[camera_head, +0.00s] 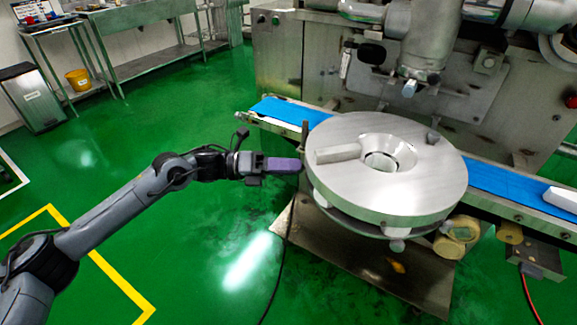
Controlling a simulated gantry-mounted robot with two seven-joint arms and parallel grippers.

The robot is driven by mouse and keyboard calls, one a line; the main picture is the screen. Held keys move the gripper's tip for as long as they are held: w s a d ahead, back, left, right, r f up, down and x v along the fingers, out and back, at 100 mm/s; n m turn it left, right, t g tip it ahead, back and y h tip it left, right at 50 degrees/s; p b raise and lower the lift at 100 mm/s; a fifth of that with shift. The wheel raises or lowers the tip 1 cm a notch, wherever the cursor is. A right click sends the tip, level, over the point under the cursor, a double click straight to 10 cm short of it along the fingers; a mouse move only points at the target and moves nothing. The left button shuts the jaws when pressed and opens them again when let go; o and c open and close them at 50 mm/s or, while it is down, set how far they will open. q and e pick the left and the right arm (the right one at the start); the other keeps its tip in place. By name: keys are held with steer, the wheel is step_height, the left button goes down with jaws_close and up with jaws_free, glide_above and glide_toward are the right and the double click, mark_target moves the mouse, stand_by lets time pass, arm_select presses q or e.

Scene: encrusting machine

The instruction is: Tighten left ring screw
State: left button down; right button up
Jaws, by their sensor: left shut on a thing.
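The round metal ring (430,185) sits level on the machine, with a central opening and a raised bar on its top. My left gripper (298,166) reaches in from the left with its purple fingers at the ring's left edge. It is shut on the left ring screw, which is mostly hidden at the fingertips. A small dark upright piece (304,132) stands just above the fingertips, at the ring's rim. A small grey knob (432,137) is on the ring's far right side. My right gripper is not in view.
A blue conveyor belt (280,110) passes behind and beneath the ring, with a white block (562,198) at its right end. The machine's nozzle (409,88) hangs behind the ring. The green floor at left is clear around my arm.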

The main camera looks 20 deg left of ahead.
arm_select(q)
steer(key=c, duration=0.9)
jaws_free()
steer(key=shift+o, duration=0.2)
steer(key=shift+a, duration=0.1)
steer(key=p+v, duration=0.3)
steer(key=v, duration=0.7)
steer(key=shift+a, duration=0.35)
steer(key=shift+s, duration=0.15)
